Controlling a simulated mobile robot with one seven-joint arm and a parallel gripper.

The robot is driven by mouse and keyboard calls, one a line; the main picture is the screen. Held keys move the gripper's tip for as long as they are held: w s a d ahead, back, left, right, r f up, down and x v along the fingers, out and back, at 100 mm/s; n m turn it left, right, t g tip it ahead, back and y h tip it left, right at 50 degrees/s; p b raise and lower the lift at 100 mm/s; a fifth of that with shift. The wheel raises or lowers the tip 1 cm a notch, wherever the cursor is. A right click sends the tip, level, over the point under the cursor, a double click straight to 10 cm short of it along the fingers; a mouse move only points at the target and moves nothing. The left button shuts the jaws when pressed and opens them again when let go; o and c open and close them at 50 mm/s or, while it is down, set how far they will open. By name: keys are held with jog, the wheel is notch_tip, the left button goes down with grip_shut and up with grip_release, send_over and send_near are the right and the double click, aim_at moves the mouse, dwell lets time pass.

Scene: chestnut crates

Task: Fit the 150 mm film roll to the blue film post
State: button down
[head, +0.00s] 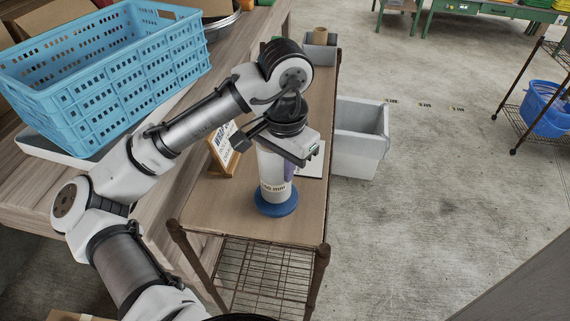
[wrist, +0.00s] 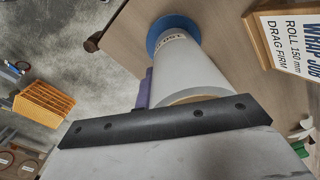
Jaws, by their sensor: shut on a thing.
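The white film roll (head: 268,163) stands upright, with part of a label ending in "mm" near its lower end. Its lower end is at the round blue base (head: 277,204) of the film post on the small table; I cannot tell whether it rests on it. My gripper (head: 284,146) is at the roll's top and shut on it. In the wrist view the roll (wrist: 183,68) runs towards the blue base (wrist: 170,30), and its tan upper rim (wrist: 195,97) shows at the dark gripper bar. The fingertips and the post inside are hidden.
A purple part (wrist: 143,90) stands beside the roll. A wood-framed sign (wrist: 290,40) reads "WRAP JOB, ROLL 150 mm, DRAG FIRM". A blue crate (head: 105,75) is on the left bench. A grey bin (head: 358,140) stands right of the table. The table's near end is clear.

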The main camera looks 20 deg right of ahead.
jog(key=shift+f+b, duration=0.3)
jog(key=shift+f, duration=0.3)
jog(key=c, duration=1.5)
grip_release()
jog(key=shift+s+r, duration=0.1)
jog(key=shift+r, duration=0.05)
jog(key=shift+r, duration=0.1)
jog(key=shift+w+r, duration=0.2)
jog(key=shift+w, duration=0.05)
notch_tip(320, 180, up, 13)
jog(key=shift+s+d, duration=0.15)
jog(key=shift+s, duration=0.2)
